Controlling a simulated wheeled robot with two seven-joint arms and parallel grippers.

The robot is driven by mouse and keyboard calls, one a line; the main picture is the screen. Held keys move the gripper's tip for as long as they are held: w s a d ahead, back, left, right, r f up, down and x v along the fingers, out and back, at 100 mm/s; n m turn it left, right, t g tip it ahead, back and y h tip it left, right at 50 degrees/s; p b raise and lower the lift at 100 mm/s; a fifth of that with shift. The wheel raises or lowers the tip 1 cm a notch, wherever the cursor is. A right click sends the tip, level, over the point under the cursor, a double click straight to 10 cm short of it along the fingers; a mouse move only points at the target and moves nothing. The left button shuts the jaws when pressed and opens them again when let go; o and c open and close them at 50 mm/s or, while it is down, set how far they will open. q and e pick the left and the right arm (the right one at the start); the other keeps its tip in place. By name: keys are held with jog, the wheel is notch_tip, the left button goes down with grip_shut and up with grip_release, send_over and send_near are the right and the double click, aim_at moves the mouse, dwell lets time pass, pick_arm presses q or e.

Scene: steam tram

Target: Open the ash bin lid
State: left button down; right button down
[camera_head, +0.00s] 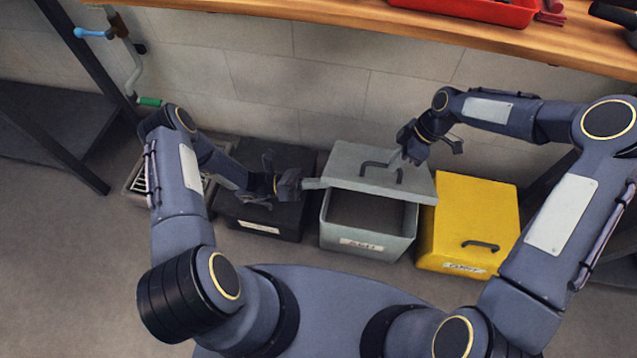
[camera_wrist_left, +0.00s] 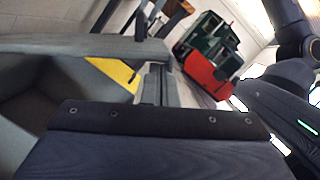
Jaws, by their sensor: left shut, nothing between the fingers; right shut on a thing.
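The grey ash bin (camera_head: 368,242) stands on the floor by the wall with its label facing me. Its grey lid (camera_head: 345,163) is raised off the front, and the dark inside shows below it. The black lid handle (camera_head: 380,165) is on top. In the left wrist view the lid (camera_wrist_left: 75,46) spans above the open bin (camera_wrist_left: 40,95), beside the left fingers (camera_wrist_left: 157,80).
A black bin (camera_head: 290,160) stands left of the ash bin, and a yellow bin (camera_head: 480,210) stands close on its right. A slatted crate (camera_head: 138,185) is further left. The wooden bench (camera_head: 330,22) overhangs behind, with a red tray (camera_head: 490,10) on it.

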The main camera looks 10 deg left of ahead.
pick_arm(q)
jog(key=shift+w+r, duration=0.55)
jog(key=shift+r, duration=0.25)
pick_arm(e)
jog(key=shift+w+d+f, duration=0.2)
jog(key=shift+w+f, duration=0.05)
jog(key=shift+w, duration=0.15)
jog(key=c, duration=1.5)
grip_release()
jog(key=shift+w, duration=0.1)
jog(key=shift+o, duration=0.2)
jog(key=shift+a, duration=0.1)
pick_arm(q)
jog(key=shift+f, duration=0.1)
pick_arm(e)
jog(key=shift+r, duration=0.1)
